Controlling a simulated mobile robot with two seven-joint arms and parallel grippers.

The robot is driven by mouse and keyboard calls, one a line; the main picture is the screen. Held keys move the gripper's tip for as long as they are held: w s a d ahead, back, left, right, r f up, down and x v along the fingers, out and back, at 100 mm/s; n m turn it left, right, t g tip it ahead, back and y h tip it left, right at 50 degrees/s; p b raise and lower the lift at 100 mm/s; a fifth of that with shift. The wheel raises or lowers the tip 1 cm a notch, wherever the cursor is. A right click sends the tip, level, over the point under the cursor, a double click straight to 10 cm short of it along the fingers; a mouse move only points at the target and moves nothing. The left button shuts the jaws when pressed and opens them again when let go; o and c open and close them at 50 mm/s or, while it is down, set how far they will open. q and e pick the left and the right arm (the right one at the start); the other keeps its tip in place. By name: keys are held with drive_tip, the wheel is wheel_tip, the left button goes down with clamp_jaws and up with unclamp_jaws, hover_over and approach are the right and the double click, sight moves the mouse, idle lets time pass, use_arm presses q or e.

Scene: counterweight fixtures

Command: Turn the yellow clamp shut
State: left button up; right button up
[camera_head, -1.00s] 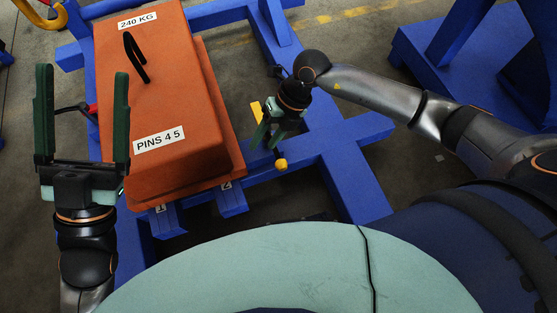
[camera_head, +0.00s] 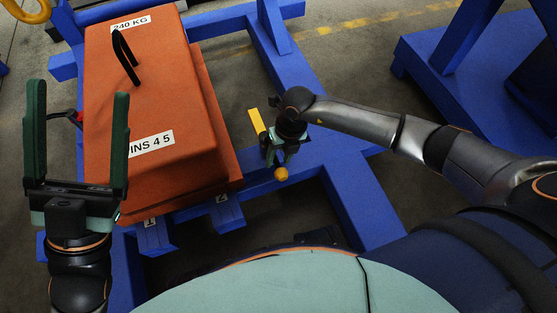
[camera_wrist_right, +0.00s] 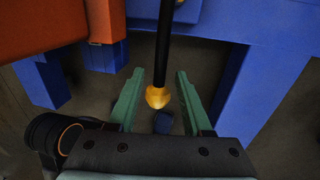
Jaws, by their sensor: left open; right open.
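The clamp shows as a yellow bar (camera_head: 257,122) beside the orange weight and a yellow knob (camera_head: 281,174) just below my right gripper. In the right wrist view the yellow knob (camera_wrist_right: 158,97) sits at the end of a black rod (camera_wrist_right: 165,45). My right gripper (camera_head: 279,161) is open; in its wrist view the green fingers (camera_wrist_right: 155,95) stand on either side of the knob, with a gap on each side. My left gripper (camera_head: 79,88) is open and empty at the left, by the weight's left edge. My right wrist hides where bar and rod join.
The orange weight (camera_head: 150,90), with a black handle (camera_head: 125,57) and labels "240 KG" and "PINS 4 5", rests on a blue frame (camera_head: 345,190). Blue beams surround the right gripper. Another blue structure (camera_head: 425,50) stands at the upper right.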

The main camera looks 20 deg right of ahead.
drive_tip(key=shift+f, duration=0.3)
clamp_jaws()
drive_tip(key=shift+r, duration=0.1)
idle(1.2)
